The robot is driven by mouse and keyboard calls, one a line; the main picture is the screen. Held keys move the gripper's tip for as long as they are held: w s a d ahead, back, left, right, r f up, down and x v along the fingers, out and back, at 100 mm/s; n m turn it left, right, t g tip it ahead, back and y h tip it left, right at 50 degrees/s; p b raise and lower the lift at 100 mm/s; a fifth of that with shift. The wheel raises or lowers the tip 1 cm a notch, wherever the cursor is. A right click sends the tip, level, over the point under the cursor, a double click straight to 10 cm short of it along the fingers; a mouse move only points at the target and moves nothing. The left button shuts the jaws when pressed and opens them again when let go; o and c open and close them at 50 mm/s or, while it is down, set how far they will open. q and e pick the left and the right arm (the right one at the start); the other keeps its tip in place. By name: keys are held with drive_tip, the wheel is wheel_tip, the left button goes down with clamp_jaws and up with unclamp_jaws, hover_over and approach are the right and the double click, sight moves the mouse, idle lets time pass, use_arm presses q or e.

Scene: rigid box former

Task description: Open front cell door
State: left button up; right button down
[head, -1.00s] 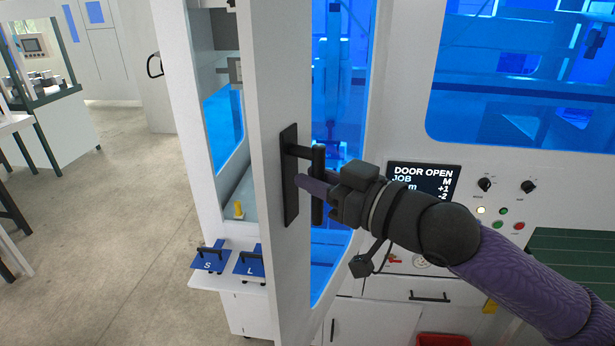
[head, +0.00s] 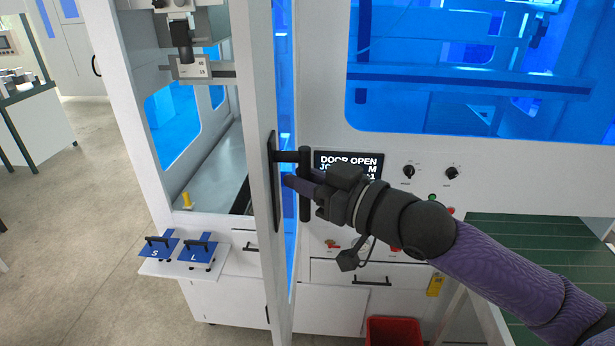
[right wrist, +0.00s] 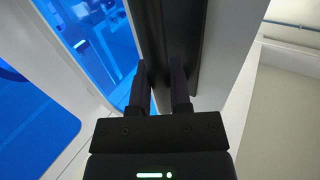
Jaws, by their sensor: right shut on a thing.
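The white-framed front cell door (head: 256,75) stands swung open, seen nearly edge-on in the head view, with a gap to its left showing the cell's inside. Its black bar handle (head: 305,160) stands out from a dark plate on the door. My right gripper (head: 300,186) is shut on the handle, fingers across the bar. In the right wrist view both fingers of my right gripper (right wrist: 161,85) lie against the dark handle (right wrist: 172,35). The display (head: 348,163) reads "DOOR OPEN", partly covered by my gripper. My left gripper is not in view.
Blue plates marked S (head: 158,250) and L (head: 199,252) sit on a small shelf left of the door. A yellow peg (head: 186,200) stands inside the cell. A red bin (head: 393,331) is on the floor. Grey floor at left is free.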

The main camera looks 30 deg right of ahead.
drive_tip(key=c, duration=0.6)
unclamp_jaws()
drive_tip(key=shift+o, duration=0.2)
drive_tip(key=shift+s+d+f+b, duration=0.15)
drive_tip(key=shift+s+d+b, duration=0.1)
drive_tip(key=shift+s+b, duration=0.1)
drive_tip(key=v, duration=0.9)
